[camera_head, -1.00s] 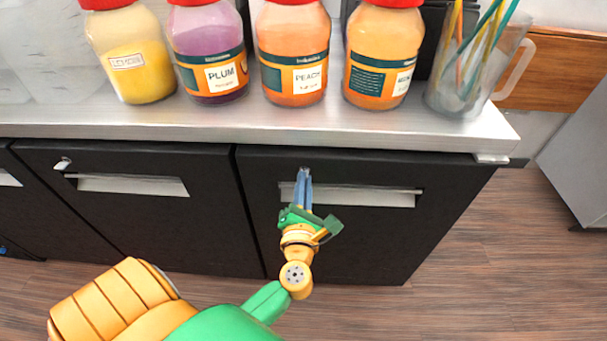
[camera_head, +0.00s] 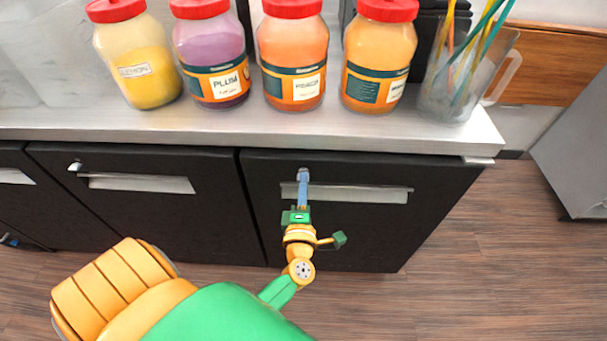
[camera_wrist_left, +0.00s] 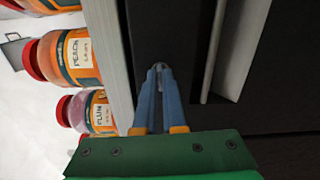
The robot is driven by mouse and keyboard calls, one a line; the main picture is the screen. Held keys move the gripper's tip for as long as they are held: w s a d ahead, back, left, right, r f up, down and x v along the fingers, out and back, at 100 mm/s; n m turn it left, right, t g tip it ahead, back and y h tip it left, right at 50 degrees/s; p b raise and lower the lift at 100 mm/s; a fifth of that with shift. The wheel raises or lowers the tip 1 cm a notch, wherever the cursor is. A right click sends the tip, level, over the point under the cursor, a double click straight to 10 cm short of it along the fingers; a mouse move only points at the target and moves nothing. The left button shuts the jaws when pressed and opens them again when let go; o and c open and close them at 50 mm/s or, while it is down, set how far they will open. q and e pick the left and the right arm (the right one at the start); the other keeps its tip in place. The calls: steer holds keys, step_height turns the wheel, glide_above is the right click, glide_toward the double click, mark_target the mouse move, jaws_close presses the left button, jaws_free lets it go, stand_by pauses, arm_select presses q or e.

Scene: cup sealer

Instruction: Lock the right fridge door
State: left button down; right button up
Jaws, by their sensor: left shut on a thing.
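The right fridge door (camera_head: 358,225) is a black panel under the steel counter and looks closed. It has a long silver handle (camera_head: 366,195) near its top. A small metal lock (camera_head: 303,171) sits above the handle's left end. My left gripper (camera_head: 303,178) has its blue fingertips on this lock. In the left wrist view the fingers (camera_wrist_left: 157,72) converge and are shut on the lock (camera_wrist_left: 159,66), whose tip just shows between them. The fingers cover most of the lock, so its turn angle is hard to tell. My right gripper is not in view.
The left fridge door (camera_head: 140,215) has its own handle and lock (camera_head: 75,166). Several sauce jars, among them a plum jar (camera_head: 213,60), and a jug of straws (camera_head: 462,85) stand on the counter (camera_head: 230,130) above. The floor (camera_head: 500,260) at right is clear.

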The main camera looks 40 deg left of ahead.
arm_select(q)
steer(key=shift+m, duration=0.4)
stand_by(0.3)
steer(key=c, duration=1)
jaws_free()
steer(key=v, duration=0.7)
steer(key=shift+b, duration=0.3)
